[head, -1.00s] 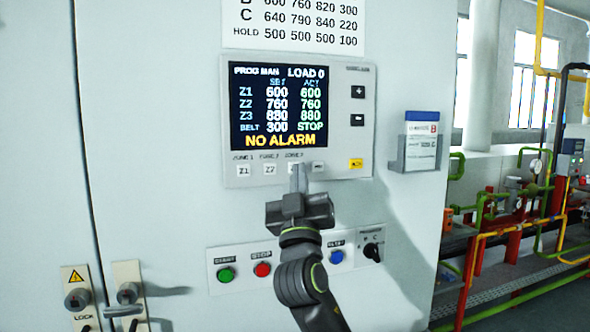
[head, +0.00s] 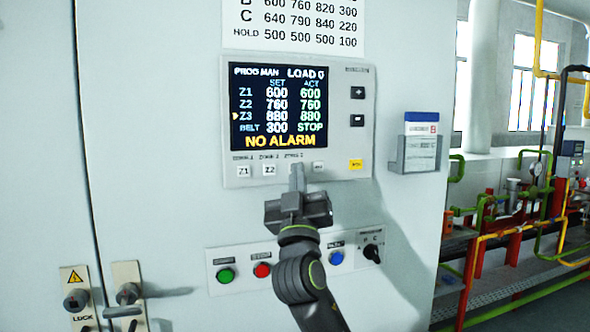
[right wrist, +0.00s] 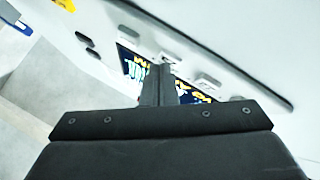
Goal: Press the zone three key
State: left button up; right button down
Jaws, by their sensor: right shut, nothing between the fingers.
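The control panel (head: 366,130) is on the white cabinet front. Its screen (head: 280,106) reads PROG MAN, LOAD 0, NO ALARM, and a small yellow marker stands beside the Z3 row. The Z1 key (head: 243,171) and Z2 key (head: 270,170) show below the screen. The zone three key, right of Z2, is mostly hidden behind my right gripper (head: 297,174). The right gripper is shut and empty, its fingertips at that key; the right wrist view shows the fingertips (right wrist: 157,72) over the key row. Contact cannot be told for sure. My left gripper is not in view.
Plus (head: 357,92) and minus (head: 357,120) keys sit right of the screen. Below are a green button (head: 225,275), red button (head: 262,270), blue button (head: 336,258) and a rotary switch (head: 372,252). A card holder (head: 418,155) sticks out at the right.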

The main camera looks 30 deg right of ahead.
jog(key=shift+s, duration=0.1)
jog(key=shift+s+a, duration=0.2)
jog(key=shift+s, duration=0.45)
jog(key=shift+s+a+p, duration=0.2)
jog(key=shift+s+p, duration=0.1)
jog(key=shift+s, duration=0.5)
jog(key=shift+s+a+p, duration=0.15)
jog(key=shift+s+p, duration=0.15)
jog(key=shift+s, duration=0.55)
jog(key=shift+s+a+p, duration=0.2)
jog(key=shift+s+p, duration=0.1)
jog(key=shift+s, duration=0.5)
